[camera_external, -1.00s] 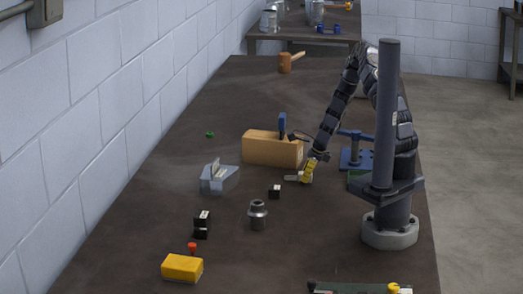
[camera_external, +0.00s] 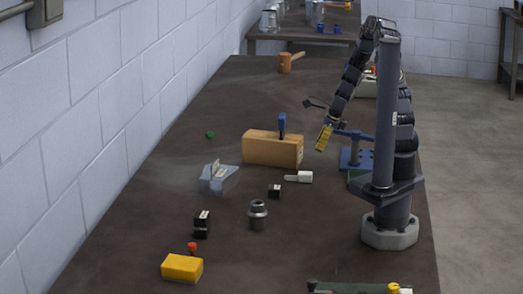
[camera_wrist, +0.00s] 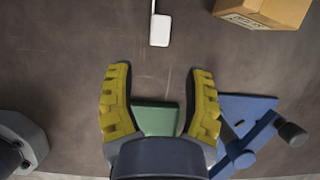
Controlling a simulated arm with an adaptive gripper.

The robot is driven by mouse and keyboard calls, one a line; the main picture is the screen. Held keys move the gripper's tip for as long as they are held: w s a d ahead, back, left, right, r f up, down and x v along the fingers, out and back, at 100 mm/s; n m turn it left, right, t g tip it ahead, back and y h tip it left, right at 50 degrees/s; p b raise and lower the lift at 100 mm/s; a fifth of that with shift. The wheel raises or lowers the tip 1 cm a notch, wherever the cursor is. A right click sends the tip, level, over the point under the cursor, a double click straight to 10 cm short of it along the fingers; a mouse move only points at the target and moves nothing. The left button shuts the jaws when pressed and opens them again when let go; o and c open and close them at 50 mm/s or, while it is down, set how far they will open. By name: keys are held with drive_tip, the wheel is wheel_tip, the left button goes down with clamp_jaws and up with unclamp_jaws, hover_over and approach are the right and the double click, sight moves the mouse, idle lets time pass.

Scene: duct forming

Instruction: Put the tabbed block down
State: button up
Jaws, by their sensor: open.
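The tabbed block (camera_external: 304,177) is a small white block with a narrow tab that points left in the external view. It lies flat on the dark table, in front of the wooden block's right end. In the wrist view the tabbed block (camera_wrist: 160,30) is at the top middle, beyond the fingertips and apart from them. My gripper (camera_external: 324,138) has yellow fingers and is raised above the table, behind and right of the tabbed block. In the wrist view my gripper (camera_wrist: 161,75) is open, with nothing held between its fingers.
The wooden block (camera_external: 265,150) stands left of my gripper. A blue fixture (camera_external: 355,158) and a green piece (camera_wrist: 155,118) are close by on the right. A small black block (camera_external: 274,191), a grey metal part (camera_external: 218,180) and a stepped cylinder (camera_external: 257,215) stand farther left and nearer.

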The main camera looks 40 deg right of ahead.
drive_tip(key=s+a+r+n+g, duration=0.3)
drive_tip(key=s+a+r+n, duration=0.75)
drive_tip(key=r+n, duration=0.4)
drive_tip(key=s+d+r+n+g+h, duration=0.1)
drive_tip(key=s+r+n, duration=0.1)
drive_tip(key=s+n, duration=0.4)
drive_tip(key=s+d+r+n+g+h, duration=0.1)
drive_tip(key=s+r+n+h, duration=0.1)
drive_tip(key=s+n, duration=0.4)
drive_tip(key=s, duration=0.4)
drive_tip(key=shift+s+d+r, duration=0.3)
drive_tip(key=shift+s+d, duration=0.05)
drive_tip(key=shift+s, duration=0.05)
